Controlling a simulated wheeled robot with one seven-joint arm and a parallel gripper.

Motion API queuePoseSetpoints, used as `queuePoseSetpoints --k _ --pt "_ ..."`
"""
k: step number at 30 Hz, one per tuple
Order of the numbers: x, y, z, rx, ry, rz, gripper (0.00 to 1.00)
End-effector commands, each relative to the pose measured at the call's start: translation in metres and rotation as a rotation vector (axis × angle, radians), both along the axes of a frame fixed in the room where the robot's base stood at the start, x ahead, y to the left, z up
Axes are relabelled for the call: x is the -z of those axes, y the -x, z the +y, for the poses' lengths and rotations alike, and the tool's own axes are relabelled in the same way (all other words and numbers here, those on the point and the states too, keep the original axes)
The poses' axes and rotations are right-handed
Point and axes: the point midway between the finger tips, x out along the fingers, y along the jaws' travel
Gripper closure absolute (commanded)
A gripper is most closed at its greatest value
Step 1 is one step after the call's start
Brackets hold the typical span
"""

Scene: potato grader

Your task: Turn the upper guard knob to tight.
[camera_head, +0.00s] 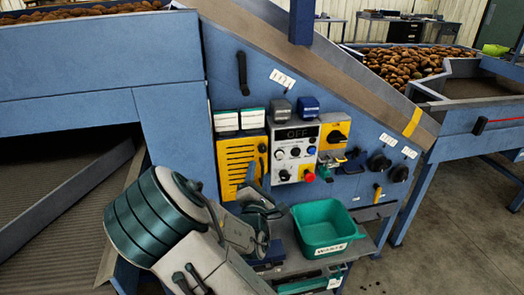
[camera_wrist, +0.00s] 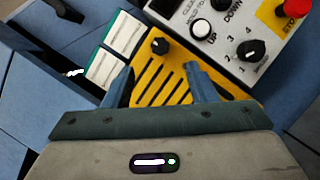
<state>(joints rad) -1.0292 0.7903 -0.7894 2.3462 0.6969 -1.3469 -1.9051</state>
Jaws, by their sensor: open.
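The upper guard knob is a small black knob (camera_head: 262,148) at the upper right corner of a yellow slotted guard (camera_head: 233,158). In the wrist view the knob (camera_wrist: 160,46) sits just beyond the fingertips, roughly centred between them, and nothing touches it. My gripper (camera_head: 265,186) is in front of the guard's lower right part in the head view and hides some of it. In the wrist view my gripper (camera_wrist: 158,70) is open and empty, its two blue fingers spread over the slotted guard (camera_wrist: 165,85).
A control box (camera_head: 294,152) with knobs and a red stop button (camera_head: 309,177) stands right of the guard. Two white cards (camera_head: 226,121) are above it. A green bin (camera_head: 322,222) is on the shelf below right. A black handle (camera_head: 242,73) is higher up.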

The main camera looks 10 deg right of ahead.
Motion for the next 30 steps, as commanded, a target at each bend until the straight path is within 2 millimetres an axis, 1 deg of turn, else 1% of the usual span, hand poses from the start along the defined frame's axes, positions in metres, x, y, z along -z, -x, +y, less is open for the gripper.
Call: queuePoseSetpoints --k 1,6,12,15,18,26,27,29,30 --pt "-0.005 -0.012 -0.004 0.002 0.0 -0.002 0.48" --pt "-0.014 -0.046 -0.012 0.002 0.0 -0.001 0.48" --pt "-0.021 -0.076 -0.019 0.001 0.0 0.0 0.48" --pt "-0.022 -0.084 -0.02 -0.001 0.0 0.001 0.48" --pt "-0.023 -0.088 -0.021 -0.001 0.0 0.002 0.48" --pt "-0.022 -0.089 -0.021 -0.001 -0.001 0.003 0.48" --pt "-0.023 -0.089 -0.021 -0.001 -0.001 0.002 0.54" --pt "-0.023 -0.089 -0.021 -0.001 -0.001 0.002 0.7" --pt "-0.023 -0.089 -0.021 -0.001 -0.001 0.002 0.81"
